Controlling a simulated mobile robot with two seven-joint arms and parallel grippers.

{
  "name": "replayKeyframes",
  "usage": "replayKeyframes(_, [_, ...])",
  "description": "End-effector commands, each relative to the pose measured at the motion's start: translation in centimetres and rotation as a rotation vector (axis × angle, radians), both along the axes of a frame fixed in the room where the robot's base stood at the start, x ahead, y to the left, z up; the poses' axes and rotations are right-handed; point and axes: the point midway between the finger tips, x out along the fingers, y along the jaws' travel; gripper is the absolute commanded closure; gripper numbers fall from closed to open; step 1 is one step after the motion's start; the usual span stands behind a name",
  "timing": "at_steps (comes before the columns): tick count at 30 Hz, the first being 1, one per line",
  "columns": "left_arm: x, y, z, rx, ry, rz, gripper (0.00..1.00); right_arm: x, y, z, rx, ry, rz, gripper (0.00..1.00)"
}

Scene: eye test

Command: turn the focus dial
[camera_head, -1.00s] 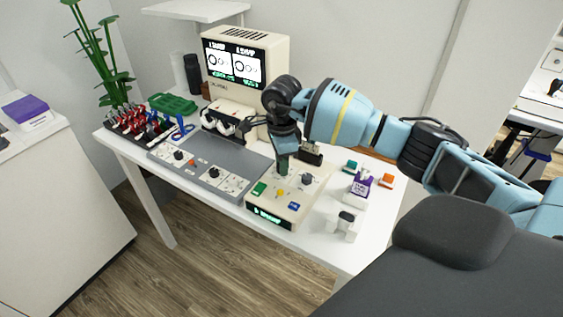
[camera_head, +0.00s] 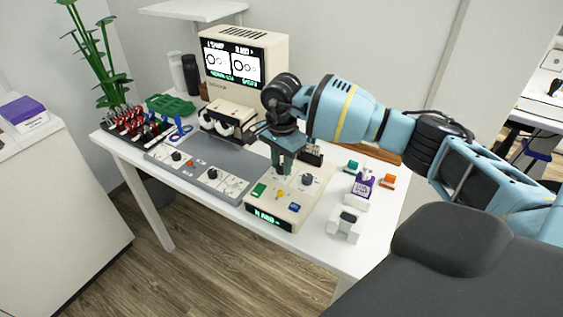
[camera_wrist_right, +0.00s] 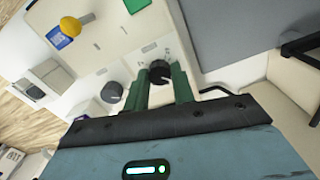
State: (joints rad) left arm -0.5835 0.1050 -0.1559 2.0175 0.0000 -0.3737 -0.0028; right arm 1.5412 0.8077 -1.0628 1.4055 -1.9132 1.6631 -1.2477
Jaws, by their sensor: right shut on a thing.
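A cream control box (camera_head: 262,211) with a lit green display stands near the front of the white table. My right gripper (camera_head: 283,165) points down over its back left part. In the right wrist view my right gripper (camera_wrist_right: 159,72) has its two green fingers shut on a dark round dial (camera_wrist_right: 160,70). The fingers hide this dial in the head view. A second dark dial (camera_head: 307,180) on the box is free; it also shows in the right wrist view (camera_wrist_right: 112,92). I cannot read which one is marked focus. My left gripper is not in view.
The box also carries a green button (camera_head: 258,190), a yellow knob (camera_head: 280,194) and a blue button (camera_head: 294,207). A grey panel (camera_head: 200,150) with dials lies left of it. A monitor (camera_head: 240,60) stands behind. A purple-topped item (camera_head: 363,182) stands to the right.

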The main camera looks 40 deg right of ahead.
Motion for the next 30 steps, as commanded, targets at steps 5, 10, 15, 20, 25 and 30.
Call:
replayKeyframes(5, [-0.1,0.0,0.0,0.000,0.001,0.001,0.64,0.0,0.0,0.1,0.001,-0.002,0.004,0.98])
replayKeyframes(10, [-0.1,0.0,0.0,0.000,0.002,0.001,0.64,0.0,0.0,0.1,0.001,-0.002,0.003,0.98])
replayKeyframes(15, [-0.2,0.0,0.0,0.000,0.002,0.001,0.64,0.0,0.0,0.1,0.000,-0.002,0.002,0.55])
replayKeyframes(20, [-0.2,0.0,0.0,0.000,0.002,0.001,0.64,0.0,0.0,0.0,0.000,-0.001,0.002,0.53])
replayKeyframes(25, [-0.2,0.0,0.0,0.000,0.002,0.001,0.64,0.0,0.0,0.2,0.000,-0.001,0.002,0.53])
replayKeyframes(30, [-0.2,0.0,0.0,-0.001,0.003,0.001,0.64,0.1,0.0,2.0,0.002,-0.004,0.002,0.53])
